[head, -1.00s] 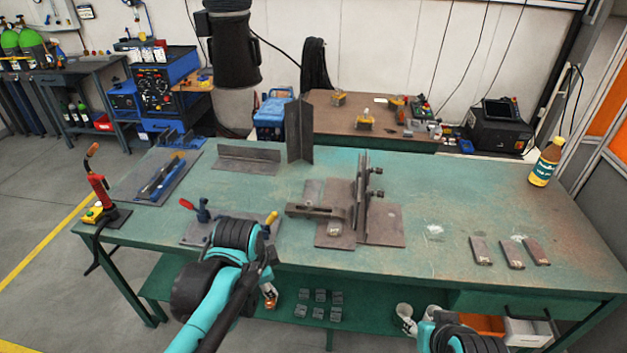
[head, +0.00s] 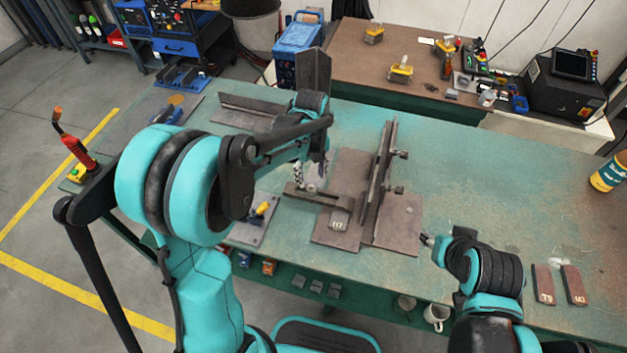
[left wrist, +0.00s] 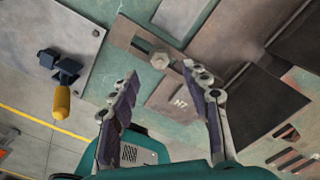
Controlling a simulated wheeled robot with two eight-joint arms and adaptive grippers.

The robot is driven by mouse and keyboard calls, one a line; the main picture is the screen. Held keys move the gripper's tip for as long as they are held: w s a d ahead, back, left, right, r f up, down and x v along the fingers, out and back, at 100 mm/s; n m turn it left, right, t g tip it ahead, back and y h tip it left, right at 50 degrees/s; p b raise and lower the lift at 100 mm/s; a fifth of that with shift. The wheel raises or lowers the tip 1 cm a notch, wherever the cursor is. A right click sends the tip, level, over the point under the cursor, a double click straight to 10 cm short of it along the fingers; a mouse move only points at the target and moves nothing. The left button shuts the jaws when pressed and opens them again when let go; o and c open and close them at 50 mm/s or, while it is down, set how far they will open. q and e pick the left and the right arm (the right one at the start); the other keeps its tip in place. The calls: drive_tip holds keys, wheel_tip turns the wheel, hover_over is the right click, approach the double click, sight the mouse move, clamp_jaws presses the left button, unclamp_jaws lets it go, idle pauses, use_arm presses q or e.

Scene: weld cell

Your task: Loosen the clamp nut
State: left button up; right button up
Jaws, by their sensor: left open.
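The clamp nut (left wrist: 160,61) is a pale hex nut on the slotted clamp bar (left wrist: 128,37), with both lying near the middle of the bench. In the head view the nut (head: 311,188) shows small on the bar (head: 334,201). My left gripper (left wrist: 161,73) is open above the bar. In the wrist picture its fingertips are on either side of the nut, and nothing is between them. I cannot tell how high they are above it. In the head view the left gripper (head: 311,172) is partly hidden by its arm. My right gripper (head: 428,240) is near the bench's front edge, its jaws too small to judge.
A yellow-handled clamp (left wrist: 62,98) is at the left.

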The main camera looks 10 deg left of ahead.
sight(311, 185)
use_arm(q)
wheel_tip(311, 185, down, 5)
drive_tip(key=shift+r+b, duration=0.15)
drive_tip(key=shift+b, duration=0.6)
drive_tip(key=shift+f, duration=0.5)
clamp_jaws()
